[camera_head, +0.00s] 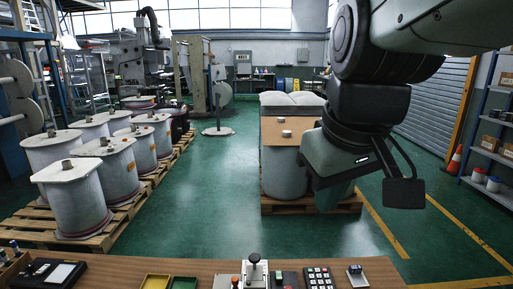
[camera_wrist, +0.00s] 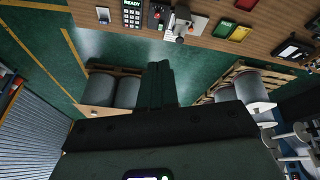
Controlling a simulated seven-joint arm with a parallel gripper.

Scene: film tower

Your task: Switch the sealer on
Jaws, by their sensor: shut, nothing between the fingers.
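A small press-like device with a black knob on a lever (camera_head: 254,271) stands at the front edge of the wooden bench; it also shows in the wrist view (camera_wrist: 181,24). A dark box with a red part (camera_head: 286,279) and a keypad (camera_head: 319,277) sit right of it. In the wrist view a green READY display (camera_wrist: 132,4) shows beside the keypad (camera_wrist: 132,18). I cannot tell for sure which of these is the sealer or its switch. My gripper (camera_wrist: 158,68) is shut and empty, high above the floor and apart from the bench.
The bench (camera_head: 185,265) also bears a yellow tray (camera_head: 155,282), a green tray (camera_head: 183,282) and a dark tablet-like device (camera_head: 50,272). Beyond it, film rolls (camera_head: 75,205) stand on pallets at left, with another stack (camera_head: 282,175) behind my gripper. Green floor between is clear.

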